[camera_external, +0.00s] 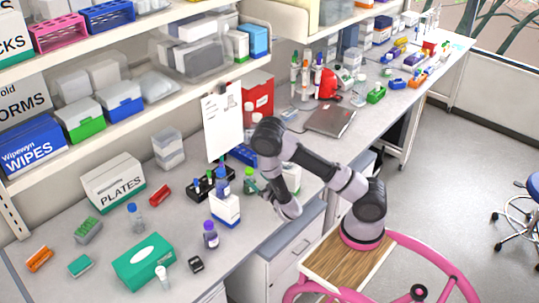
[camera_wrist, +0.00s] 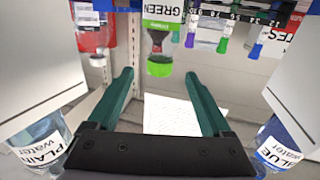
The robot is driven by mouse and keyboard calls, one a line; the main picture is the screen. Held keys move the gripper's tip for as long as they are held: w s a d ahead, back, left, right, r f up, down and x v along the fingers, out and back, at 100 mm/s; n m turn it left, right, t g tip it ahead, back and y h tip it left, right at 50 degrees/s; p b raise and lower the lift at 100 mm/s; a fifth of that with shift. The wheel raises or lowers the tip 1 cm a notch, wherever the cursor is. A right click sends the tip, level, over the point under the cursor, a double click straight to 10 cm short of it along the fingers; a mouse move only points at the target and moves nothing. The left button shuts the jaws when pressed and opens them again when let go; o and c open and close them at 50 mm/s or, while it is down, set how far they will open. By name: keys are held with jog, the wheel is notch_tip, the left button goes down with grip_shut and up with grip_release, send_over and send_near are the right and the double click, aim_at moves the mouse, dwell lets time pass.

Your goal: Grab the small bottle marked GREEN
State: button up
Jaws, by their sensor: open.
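The small bottle marked GREEN (camera_wrist: 163,12) shows at the top centre of the wrist view, upside down in the picture, with its green cap toward my gripper. In the external view a small green bottle (camera_external: 249,182) stands on the bench just left of my gripper. My gripper (camera_wrist: 160,85) is open, with its two dark green fingers apart and nothing between them. The bottle lies beyond the fingertips, roughly in line with the gap, and is not touched. In the external view my gripper (camera_external: 264,190) is partly hidden by its own wrist.
Bottles marked PLAIN water (camera_wrist: 40,150) and BLUE water (camera_wrist: 285,150) flank my gripper in the wrist view. A dark tube rack (camera_external: 203,190) and a white-and-blue box (camera_external: 225,211) stand close left of it. A clipboard (camera_external: 222,122) stands behind.

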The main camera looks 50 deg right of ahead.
aim_at(251, 175)
jog(key=x, duration=0.6)
jog(key=shift+w, duration=0.35)
grip_shut()
dwell(1.1)
